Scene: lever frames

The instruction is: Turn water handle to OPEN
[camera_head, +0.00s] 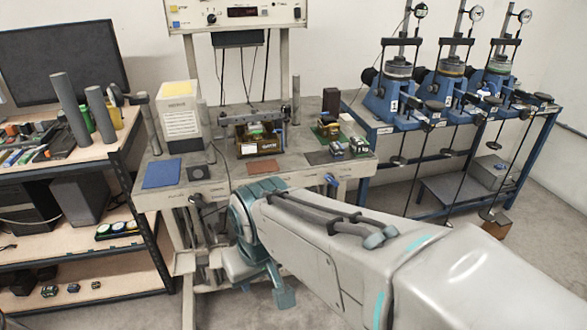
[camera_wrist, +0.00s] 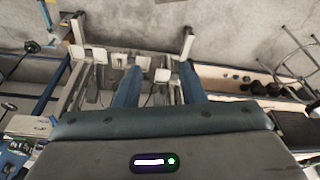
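No handle that I can make out as the water handle, and no readable OPEN mark, shows in either view. Small dark fittings (camera_head: 200,204) sit under the front edge of the middle worktable (camera_head: 205,186) in the head view; I cannot tell whether one is a handle. My gripper (camera_wrist: 159,76) shows in the wrist view as two blue fingers held well apart, with nothing between them. Beyond the fingers are pale metal frame parts and the floor. In the head view my arm reaches across the lower right to in front of the worktable, and hides part of its front.
Blue presses (camera_head: 405,97) with dial gauges stand on a blue frame at right. A shelf unit (camera_head: 75,167) with a monitor (camera_head: 64,62) stands at left. The worktable holds a white box (camera_head: 180,115), a blue mat (camera_head: 161,173) and small apparatus. Concrete floor shows between the benches.

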